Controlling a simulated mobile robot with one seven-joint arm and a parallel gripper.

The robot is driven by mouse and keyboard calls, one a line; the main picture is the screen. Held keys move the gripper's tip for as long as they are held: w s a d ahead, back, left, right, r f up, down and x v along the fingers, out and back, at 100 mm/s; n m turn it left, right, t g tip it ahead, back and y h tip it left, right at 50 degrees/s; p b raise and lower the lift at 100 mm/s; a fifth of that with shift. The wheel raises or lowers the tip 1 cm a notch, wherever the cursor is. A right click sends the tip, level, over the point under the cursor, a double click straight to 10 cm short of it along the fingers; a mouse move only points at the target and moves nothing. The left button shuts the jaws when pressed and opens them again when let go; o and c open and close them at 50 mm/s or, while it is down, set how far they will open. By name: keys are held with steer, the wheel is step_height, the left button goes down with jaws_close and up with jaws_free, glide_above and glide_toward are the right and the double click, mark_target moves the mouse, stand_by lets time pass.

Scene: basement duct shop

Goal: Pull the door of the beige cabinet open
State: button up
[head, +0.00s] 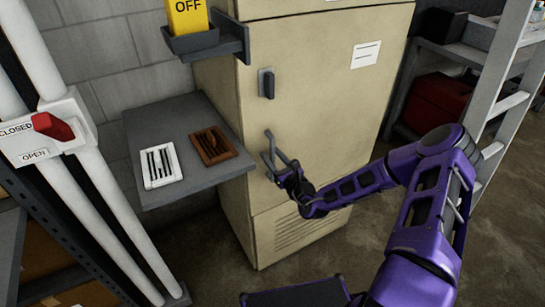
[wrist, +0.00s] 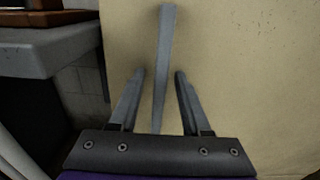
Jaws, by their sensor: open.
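The beige cabinet (head: 315,110) stands in the middle of the head view, its door shut. A grey upright handle bar (wrist: 167,35) on its front shows in the wrist view. My gripper (head: 277,160) is at the left part of the door front, below a dark latch-like fitting (head: 267,83). In the wrist view my gripper (wrist: 160,73) is open, one finger on each side of the bar, with gaps visible at both sides. In the head view the bar and fingers overlap, so I cannot tell them apart well.
A grey shelf (head: 200,185) left of the cabinet holds a white tray (head: 148,183) and a brown tray (head: 205,160). A yellow OFF block (head: 187,17) sits in a bracket above. White pipes with a red lever (head: 52,126) stand at left, a ladder (head: 497,95) at right.

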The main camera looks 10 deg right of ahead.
jaws_close()
stand_by(1.4)
